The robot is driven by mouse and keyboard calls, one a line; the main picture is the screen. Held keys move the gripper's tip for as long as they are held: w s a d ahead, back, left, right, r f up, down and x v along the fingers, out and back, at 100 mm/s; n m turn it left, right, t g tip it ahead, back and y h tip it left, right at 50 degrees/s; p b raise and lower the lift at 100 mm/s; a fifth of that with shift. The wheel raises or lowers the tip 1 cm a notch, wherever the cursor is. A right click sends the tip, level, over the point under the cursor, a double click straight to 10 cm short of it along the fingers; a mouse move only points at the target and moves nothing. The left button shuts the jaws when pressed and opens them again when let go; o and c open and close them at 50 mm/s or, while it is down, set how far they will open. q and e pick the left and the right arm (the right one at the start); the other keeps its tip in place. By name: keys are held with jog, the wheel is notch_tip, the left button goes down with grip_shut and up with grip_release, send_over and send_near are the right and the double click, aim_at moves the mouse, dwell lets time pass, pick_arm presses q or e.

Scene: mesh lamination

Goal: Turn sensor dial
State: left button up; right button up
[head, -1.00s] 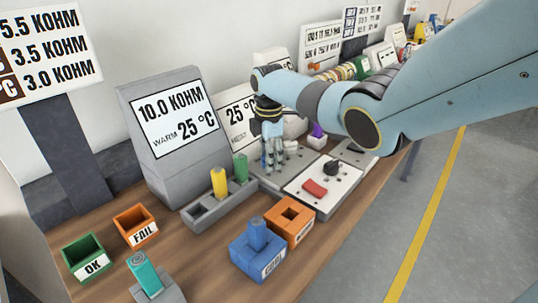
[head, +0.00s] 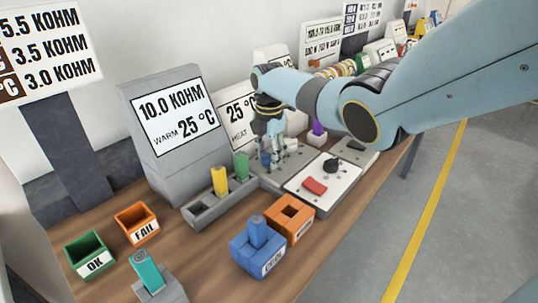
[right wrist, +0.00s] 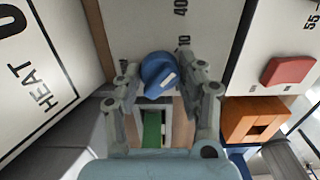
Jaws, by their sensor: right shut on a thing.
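The sensor dial is a blue knob (right wrist: 158,75) with a pale pointer mark, standing on a grey panel (right wrist: 170,22) with printed scale numbers in the right wrist view. In the head view the blue dial (head: 266,160) shows partly between my fingers. My right gripper (head: 274,158) reaches down over the panel and is shut on the dial, one finger on each side; its fingers also show in the right wrist view (right wrist: 163,80). A grey display (head: 178,115) reads 10.0 KOHM, WARM 25 °C. My left gripper is not in view.
A white panel (head: 345,187) with a black knob (head: 331,166) and a red switch (head: 314,185) lies to the right. A rack (head: 207,212) holds yellow and green blocks beside the panel. Blue (head: 257,258) and orange (head: 305,229) holders, and OK (head: 88,254) and FAIL (head: 137,223) bins, stand in front.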

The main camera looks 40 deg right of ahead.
aim_at(269, 153)
jog(key=o, duration=1.2)
jog(key=shift+r, duration=0.3)
notch_tip(269, 153, up, 12)
jog(key=shift+f, duration=0.25)
